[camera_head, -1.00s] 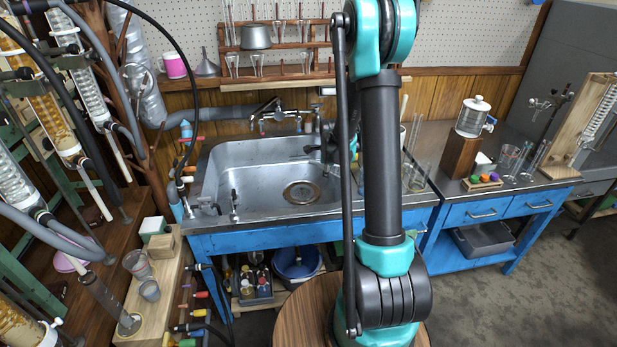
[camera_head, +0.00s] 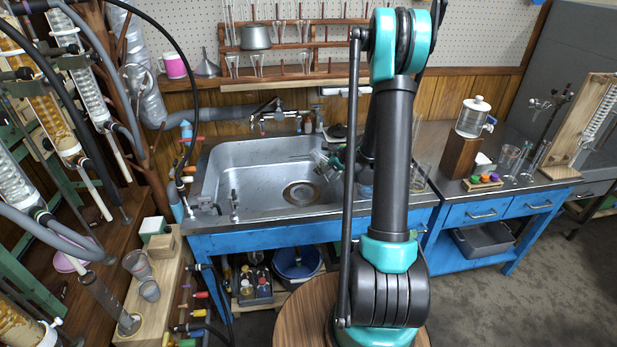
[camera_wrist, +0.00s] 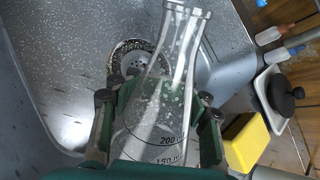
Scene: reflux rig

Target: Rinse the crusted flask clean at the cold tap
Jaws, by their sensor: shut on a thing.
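My gripper (camera_wrist: 157,112) is shut on a clear glass flask (camera_wrist: 165,100), with one finger on each side of its body. Volume marks show low on the flask, and whitish specks and smears show on its glass. Its neck points to the top of the wrist view, with the sink drain behind it. In the head view my gripper (camera_head: 333,160) is over the right part of the steel sink (camera_head: 235,175), partly hidden by my arm; the flask (camera_head: 321,157) shows beside it. A tap assembly (camera_head: 268,112) stands at the sink's back edge. I see no running water.
A yellow sponge (camera_wrist: 247,143) and a black-knobbed object (camera_wrist: 282,93) lie beside the sink. Glassware (camera_head: 421,175) stands on the counter to the right. Small fittings (camera_head: 234,205) rise at the sink's front left. The sink's left part is clear.

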